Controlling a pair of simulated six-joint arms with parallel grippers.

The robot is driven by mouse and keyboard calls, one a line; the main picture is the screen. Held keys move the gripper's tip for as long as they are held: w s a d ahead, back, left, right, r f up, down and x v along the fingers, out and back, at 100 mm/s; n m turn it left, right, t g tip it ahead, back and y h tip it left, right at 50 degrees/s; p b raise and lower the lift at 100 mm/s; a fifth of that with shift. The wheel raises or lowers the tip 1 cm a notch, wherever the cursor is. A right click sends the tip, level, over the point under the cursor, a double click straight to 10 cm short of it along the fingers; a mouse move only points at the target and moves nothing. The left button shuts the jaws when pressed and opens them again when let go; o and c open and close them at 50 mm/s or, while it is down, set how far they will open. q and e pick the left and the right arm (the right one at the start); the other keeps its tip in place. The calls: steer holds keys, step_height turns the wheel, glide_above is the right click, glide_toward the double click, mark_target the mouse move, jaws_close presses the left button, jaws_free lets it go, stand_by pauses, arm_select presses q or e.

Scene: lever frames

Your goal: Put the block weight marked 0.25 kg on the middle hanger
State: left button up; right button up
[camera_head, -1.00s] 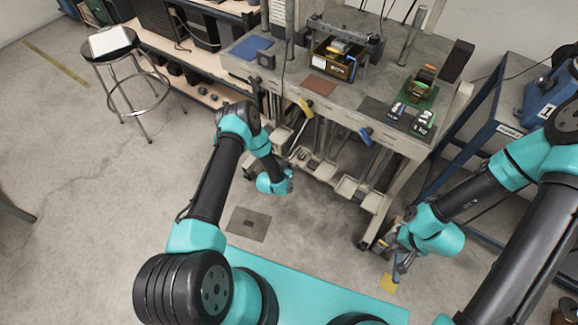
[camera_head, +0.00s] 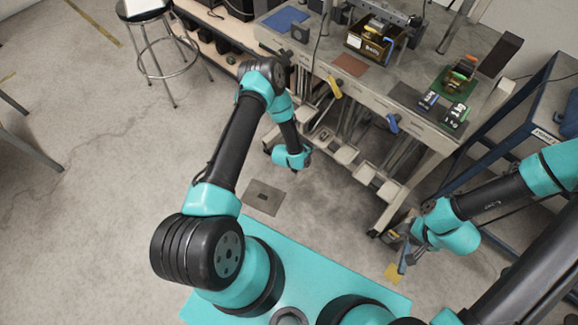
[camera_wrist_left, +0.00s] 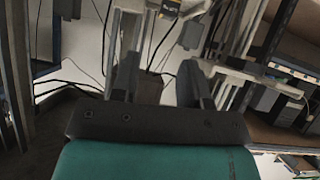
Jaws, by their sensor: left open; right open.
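Two small dark blocks with pale markings, the left one (camera_head: 428,100) and the right one (camera_head: 455,115), lie on the bench's right part; their markings are too small to read. Several grey trays hang or stand in a row below the bench front, the middle-looking one (camera_head: 367,173) among them; I cannot tell for sure that they are the hangers. My left gripper (camera_wrist_left: 160,85) is open and empty, below the bench's left front; its fingers are barely visible in the head view. My right gripper (camera_head: 403,262) is open, low beside the bench's right front leg.
The bench (camera_head: 330,50) carries a dark bin (camera_head: 375,40), a brown mat (camera_head: 351,65) and a green mat (camera_head: 450,82) holding coloured items. Yellow (camera_head: 335,87) and blue (camera_head: 392,123) handles stick out at its front. A stool (camera_head: 160,50) stands left.

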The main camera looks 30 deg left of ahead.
arm_select(q)
steer(key=s+r+n+g, duration=0.2)
steer(key=s+r+g, duration=0.3)
steer(key=s+r, duration=0.4)
steer(key=s+d+r+n+g, duration=0.1)
steer(key=s+r+n+g, duration=0.1)
steer(key=s+r+g, duration=0.3)
steer(key=s+r, duration=0.4)
steer(key=s, duration=0.7)
steer(key=shift+s+d+r, duration=0.2)
steer(key=shift+s, duration=0.2)
